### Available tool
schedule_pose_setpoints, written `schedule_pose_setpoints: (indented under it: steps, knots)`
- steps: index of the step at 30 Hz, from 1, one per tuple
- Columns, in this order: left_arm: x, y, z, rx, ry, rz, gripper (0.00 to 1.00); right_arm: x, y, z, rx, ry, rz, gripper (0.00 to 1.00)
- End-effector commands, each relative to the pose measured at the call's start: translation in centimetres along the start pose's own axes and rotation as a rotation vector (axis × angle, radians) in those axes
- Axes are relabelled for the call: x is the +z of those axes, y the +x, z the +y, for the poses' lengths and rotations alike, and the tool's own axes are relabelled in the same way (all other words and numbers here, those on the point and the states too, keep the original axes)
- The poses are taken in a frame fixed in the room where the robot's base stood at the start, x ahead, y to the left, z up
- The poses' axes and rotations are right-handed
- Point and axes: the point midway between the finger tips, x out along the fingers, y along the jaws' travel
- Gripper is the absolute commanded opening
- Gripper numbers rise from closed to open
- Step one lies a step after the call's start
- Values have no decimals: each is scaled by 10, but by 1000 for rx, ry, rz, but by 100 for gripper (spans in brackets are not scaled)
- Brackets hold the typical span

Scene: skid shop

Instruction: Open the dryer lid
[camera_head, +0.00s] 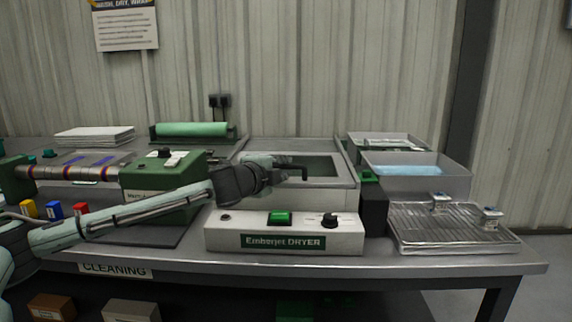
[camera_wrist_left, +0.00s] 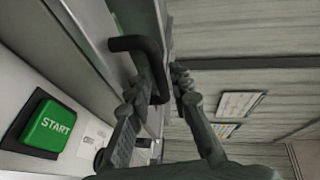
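The dryer (camera_head: 285,232) stands at the middle of the bench, with a green start button (camera_head: 280,217) on its white front panel. Its lid (camera_head: 336,182) lies behind that panel, and I see no clear gap under it. The black lid handle (camera_head: 298,172) also shows in the left wrist view (camera_wrist_left: 140,45) as a bent bar. My left gripper (camera_head: 284,173) reaches in from the left over the dryer. My right gripper is out of view.
A green-and-white machine (camera_head: 160,172) stands to the left under my left arm. Grey trays (camera_head: 458,178) and a wire rack (camera_head: 450,232) are to the right. A green roller (camera_head: 190,130) lies behind.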

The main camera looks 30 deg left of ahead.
Motion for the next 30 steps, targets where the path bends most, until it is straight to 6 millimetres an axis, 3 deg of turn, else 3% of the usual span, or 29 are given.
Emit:
schedule_pose_setpoints:
  steps: [5,13,18,30]
  knots:
    - [-1,13,0,0,0,2,20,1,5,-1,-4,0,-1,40]
    - [-1,14,1,0,2,2,20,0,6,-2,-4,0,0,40]
    - [-1,14,1,0,1,1,0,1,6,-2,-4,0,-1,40]
    - [-1,14,1,1,1,1,0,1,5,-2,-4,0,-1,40]
